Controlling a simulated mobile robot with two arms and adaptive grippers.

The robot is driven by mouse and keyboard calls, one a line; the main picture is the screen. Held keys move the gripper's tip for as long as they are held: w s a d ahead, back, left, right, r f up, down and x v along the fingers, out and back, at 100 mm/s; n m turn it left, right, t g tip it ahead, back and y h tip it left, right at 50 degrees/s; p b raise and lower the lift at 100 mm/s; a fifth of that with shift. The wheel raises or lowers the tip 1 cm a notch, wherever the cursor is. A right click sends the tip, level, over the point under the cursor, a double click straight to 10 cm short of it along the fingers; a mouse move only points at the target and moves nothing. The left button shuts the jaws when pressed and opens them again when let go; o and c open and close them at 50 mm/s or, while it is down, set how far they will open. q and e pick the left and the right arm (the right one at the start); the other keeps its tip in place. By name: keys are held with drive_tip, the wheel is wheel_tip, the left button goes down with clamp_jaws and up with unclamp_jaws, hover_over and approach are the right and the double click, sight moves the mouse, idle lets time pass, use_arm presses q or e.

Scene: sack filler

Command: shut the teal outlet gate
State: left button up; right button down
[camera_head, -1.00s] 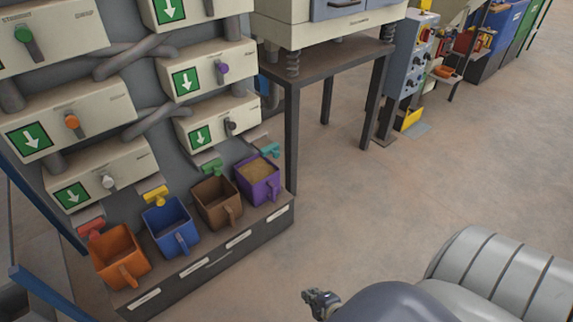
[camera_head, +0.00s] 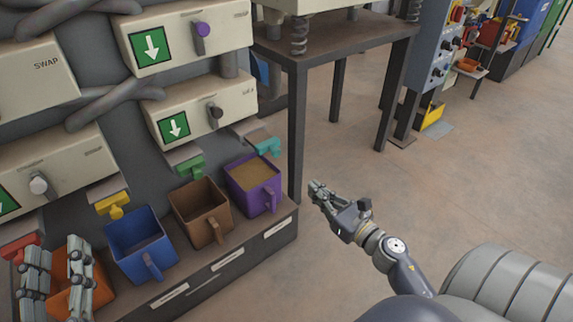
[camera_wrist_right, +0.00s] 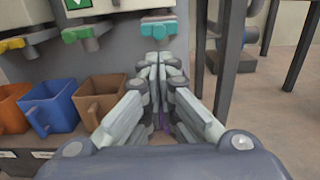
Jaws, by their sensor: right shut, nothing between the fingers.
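The teal outlet gate (camera_head: 267,146) sits above the back of the purple bin (camera_head: 253,186), which holds tan grain. In the right wrist view the teal gate (camera_wrist_right: 158,28) is just beyond my right fingertips, at the top. My right gripper (camera_head: 316,187) is shut and empty, to the right of the purple bin and apart from the gate; its fingers show in the wrist view (camera_wrist_right: 159,62) and hide most of the purple bin there. My left gripper (camera_head: 56,252) is at the lower left, fingers apart, in front of the orange bin (camera_head: 64,296).
The green gate (camera_head: 190,165), yellow gate (camera_head: 112,204) and red gate (camera_head: 18,248) sit in a row to the left. The brown bin (camera_head: 201,212) and blue bin (camera_head: 141,244) stand on the dark ledge (camera_head: 225,262). A table leg (camera_head: 296,135) stands behind my right gripper.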

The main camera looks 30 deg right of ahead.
use_arm(q)
drive_tip(key=shift+s+r, duration=0.1)
drive_tip(key=shift+r, duration=0.1)
use_arm(e)
drive_tip(key=shift+r, duration=0.15)
drive_tip(key=shift+w, duration=0.1)
approach(271, 149)
drive_tip(key=w+f, duration=0.2)
drive_tip(key=w, duration=0.1)
use_arm(q)
drive_tip(key=shift+s+r, duration=0.15)
drive_tip(key=shift+r, duration=0.25)
use_arm(e)
drive_tip(key=shift+w, duration=0.75)
use_arm(q)
drive_tip(key=shift+r, duration=0.1)
